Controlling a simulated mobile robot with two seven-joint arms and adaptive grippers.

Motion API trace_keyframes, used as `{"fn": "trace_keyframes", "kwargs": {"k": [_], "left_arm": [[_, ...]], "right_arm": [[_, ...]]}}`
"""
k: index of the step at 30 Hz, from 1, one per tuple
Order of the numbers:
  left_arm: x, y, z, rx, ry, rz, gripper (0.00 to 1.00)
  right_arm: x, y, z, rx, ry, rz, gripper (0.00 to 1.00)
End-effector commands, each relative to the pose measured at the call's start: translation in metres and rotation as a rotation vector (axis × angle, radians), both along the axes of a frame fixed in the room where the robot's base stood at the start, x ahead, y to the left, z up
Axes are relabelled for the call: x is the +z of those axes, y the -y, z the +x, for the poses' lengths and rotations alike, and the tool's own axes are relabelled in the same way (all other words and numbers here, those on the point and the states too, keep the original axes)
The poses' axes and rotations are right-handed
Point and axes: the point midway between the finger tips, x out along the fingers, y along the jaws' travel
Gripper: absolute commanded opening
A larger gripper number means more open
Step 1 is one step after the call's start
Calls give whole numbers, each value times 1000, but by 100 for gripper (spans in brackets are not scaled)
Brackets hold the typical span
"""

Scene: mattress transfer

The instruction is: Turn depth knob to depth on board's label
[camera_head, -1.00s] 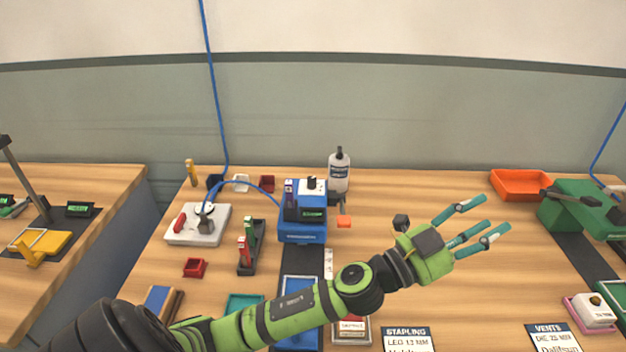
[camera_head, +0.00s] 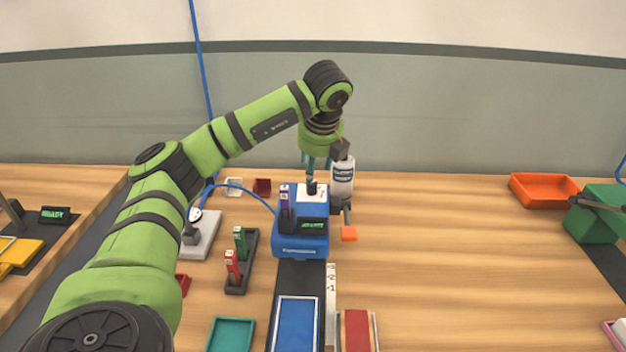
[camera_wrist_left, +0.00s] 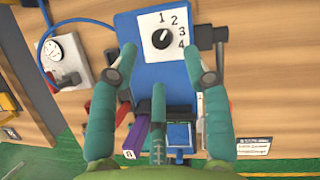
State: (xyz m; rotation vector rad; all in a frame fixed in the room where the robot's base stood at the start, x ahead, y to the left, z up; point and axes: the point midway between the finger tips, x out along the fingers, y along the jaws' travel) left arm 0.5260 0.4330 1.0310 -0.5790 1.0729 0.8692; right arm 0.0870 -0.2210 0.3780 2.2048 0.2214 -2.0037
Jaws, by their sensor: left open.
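The depth knob (camera_wrist_left: 162,39) is black and round on a white dial plate (camera_wrist_left: 178,52) marked 1 to 4, on top of the blue machine (camera_wrist_left: 137,32). A small light mark on the knob seems to point up and right; its exact number is hard to tell. In the head view the knob (camera_head: 311,187) stands on the blue machine (camera_head: 300,245). My left gripper (camera_head: 314,168) points down just above it. In the wrist view its fingers (camera_wrist_left: 160,62) are spread open around the dial, holding nothing. A white label card (camera_wrist_left: 253,147) is too blurred to read. My right gripper is out of view.
Purple, green (camera_head: 240,243) and red (camera_head: 232,266) tools stand upright at the machine and in a holder. A blue hose (camera_head: 245,188) arcs behind. The table to the right is mostly clear, before an orange tray (camera_head: 545,190).

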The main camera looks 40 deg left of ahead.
Motion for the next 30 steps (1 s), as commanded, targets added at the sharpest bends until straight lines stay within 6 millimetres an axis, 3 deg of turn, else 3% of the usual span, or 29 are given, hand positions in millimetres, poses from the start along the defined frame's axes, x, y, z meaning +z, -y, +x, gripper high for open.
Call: {"fn": "trace_keyframes", "kwargs": {"k": [12, 23, 27, 30], "left_arm": [[-52, -18, 12, -2, -3, -1, 49], [-60, -19, 13, -5, -2, -2, 49], [-60, -19, 14, -5, -1, -2, 0], [-60, -19, 14, -6, 0, -2, 0]], "right_arm": [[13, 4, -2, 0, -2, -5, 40], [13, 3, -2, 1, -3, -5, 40], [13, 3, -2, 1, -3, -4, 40], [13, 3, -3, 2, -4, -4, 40]]}}
